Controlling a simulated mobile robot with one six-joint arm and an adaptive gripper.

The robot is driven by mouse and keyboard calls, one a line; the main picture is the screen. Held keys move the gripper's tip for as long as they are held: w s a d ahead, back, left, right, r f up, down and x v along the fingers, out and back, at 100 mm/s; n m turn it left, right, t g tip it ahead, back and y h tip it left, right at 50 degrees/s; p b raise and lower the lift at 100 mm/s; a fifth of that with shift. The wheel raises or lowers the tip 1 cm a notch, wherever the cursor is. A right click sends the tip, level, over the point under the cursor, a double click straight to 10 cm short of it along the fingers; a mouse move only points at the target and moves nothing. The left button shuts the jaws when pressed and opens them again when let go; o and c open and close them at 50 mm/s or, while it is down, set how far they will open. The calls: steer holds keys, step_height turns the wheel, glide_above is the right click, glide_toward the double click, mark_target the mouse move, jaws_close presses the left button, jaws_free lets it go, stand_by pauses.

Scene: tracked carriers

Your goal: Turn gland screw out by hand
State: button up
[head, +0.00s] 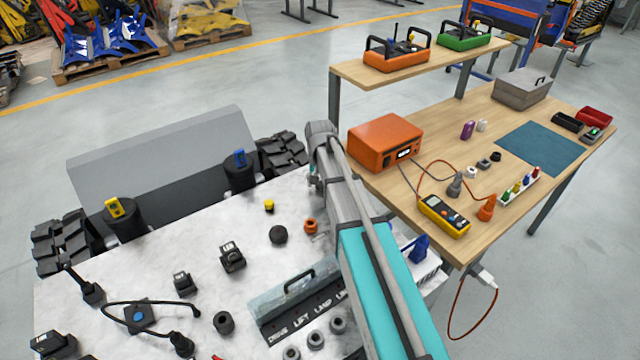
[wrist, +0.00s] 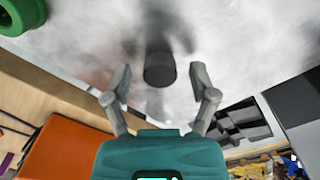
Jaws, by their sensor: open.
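A short dark cylinder (wrist: 160,70), which looks like the gland screw, stands on the pale marbled plate (wrist: 85,40) in the wrist view. My gripper (wrist: 159,78) is open, with one finger on each side of it in the picture and a visible gap on both sides. I cannot tell how far above the cylinder the fingertips are. The thread is not visible. In the head view my arm hides the gripper's fingers, and I cannot make out this cylinder there.
A green ring (wrist: 22,14) lies at the wrist view's upper left. In the head view, a black knob (head: 278,234) and an orange ring (head: 310,227) stand on the plate left of my arm. An orange box (head: 385,142) sits on the wooden bench (head: 405,190) at right.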

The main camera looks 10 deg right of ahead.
steer(key=shift+m, duration=0.3)
steer(key=m, duration=0.9)
stand_by(0.6)
steer(key=c, duration=0.9)
steer(key=shift+n, duration=2)
steer(key=n, duration=0.4)
steer(key=shift+n, duration=0.7)
steer(key=shift+n, duration=0.3)
